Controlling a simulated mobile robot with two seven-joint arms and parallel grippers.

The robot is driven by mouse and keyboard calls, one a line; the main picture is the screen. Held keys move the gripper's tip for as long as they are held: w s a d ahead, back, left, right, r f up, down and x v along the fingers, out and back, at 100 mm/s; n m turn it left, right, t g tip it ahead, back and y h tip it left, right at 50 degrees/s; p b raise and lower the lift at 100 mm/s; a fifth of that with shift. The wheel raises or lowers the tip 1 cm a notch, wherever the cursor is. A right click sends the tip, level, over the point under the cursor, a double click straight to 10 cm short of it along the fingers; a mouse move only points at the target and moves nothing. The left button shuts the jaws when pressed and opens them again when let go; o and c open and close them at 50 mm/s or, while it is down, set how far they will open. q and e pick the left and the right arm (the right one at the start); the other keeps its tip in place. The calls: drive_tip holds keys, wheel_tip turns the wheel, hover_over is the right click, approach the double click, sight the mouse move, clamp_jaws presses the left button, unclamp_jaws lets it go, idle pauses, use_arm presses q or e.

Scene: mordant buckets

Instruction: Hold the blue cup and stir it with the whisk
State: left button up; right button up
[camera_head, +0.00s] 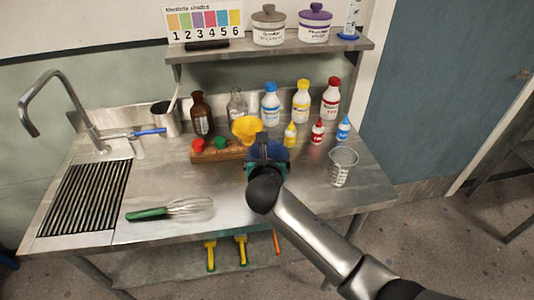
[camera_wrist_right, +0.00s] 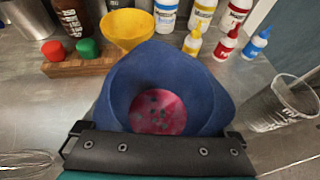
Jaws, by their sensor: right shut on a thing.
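The blue cup (camera_wrist_right: 125,85) fills the middle of the right wrist view, with pink-red contents and dark specks at its bottom. In the head view, only part of the blue cup (camera_head: 280,150) shows behind my right gripper (camera_head: 264,165). My right gripper (camera_wrist_right: 155,145) is shut on the near side of the cup. I cannot tell whether the cup touches the counter. The whisk (camera_head: 175,210), with a green handle and wire loops, lies on the counter to the left; its wires show in the wrist view (camera_wrist_right: 22,162). My left gripper is out of view.
Several bottles line the back. A clear beaker (camera_head: 342,167) stands to the right. The sink grate (camera_head: 85,197) is far left. Counter around the whisk is clear.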

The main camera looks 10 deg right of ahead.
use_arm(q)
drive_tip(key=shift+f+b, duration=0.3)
use_arm(e)
drive_tip(key=shift+f, duration=0.6)
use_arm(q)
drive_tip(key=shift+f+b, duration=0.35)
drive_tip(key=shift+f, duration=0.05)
use_arm(e)
drive_tip(key=shift+f, duration=0.7)
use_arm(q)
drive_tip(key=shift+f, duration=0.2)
use_arm(e)
drive_tip(key=shift+f, duration=0.35)
use_arm(q)
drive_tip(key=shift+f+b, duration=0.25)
drive_tip(key=shift+b, duration=0.2)
use_arm(e)
drive_tip(key=shift+f, duration=0.55)
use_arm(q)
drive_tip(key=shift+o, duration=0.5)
